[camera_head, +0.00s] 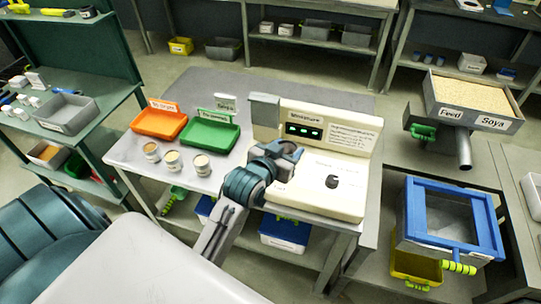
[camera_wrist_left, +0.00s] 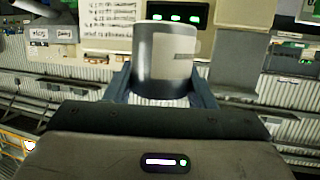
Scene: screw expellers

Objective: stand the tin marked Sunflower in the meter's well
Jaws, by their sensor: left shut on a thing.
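My left gripper (camera_head: 285,155) is in front of the moisture meter (camera_head: 345,165), over the left part of its cream body. In the left wrist view the gripper (camera_wrist_left: 163,92) is shut on a tin (camera_wrist_left: 165,55), grey with a pale label patch; I cannot read a name on it. In the head view the gripper hides this tin. A dark round spot (camera_head: 332,182) shows on the meter's deck; I cannot tell whether it is the well or a knob. The meter's lit green display (camera_head: 304,131) also shows behind the tin in the wrist view (camera_wrist_left: 178,17). My right gripper is not in view.
Three small tins, left (camera_head: 151,152), middle (camera_head: 173,162) and right (camera_head: 201,165), stand on the grey table. Behind them are an orange tray (camera_head: 160,124) and a green tray (camera_head: 209,134) with small signs. A blue-framed box (camera_head: 452,214) stands at the right.

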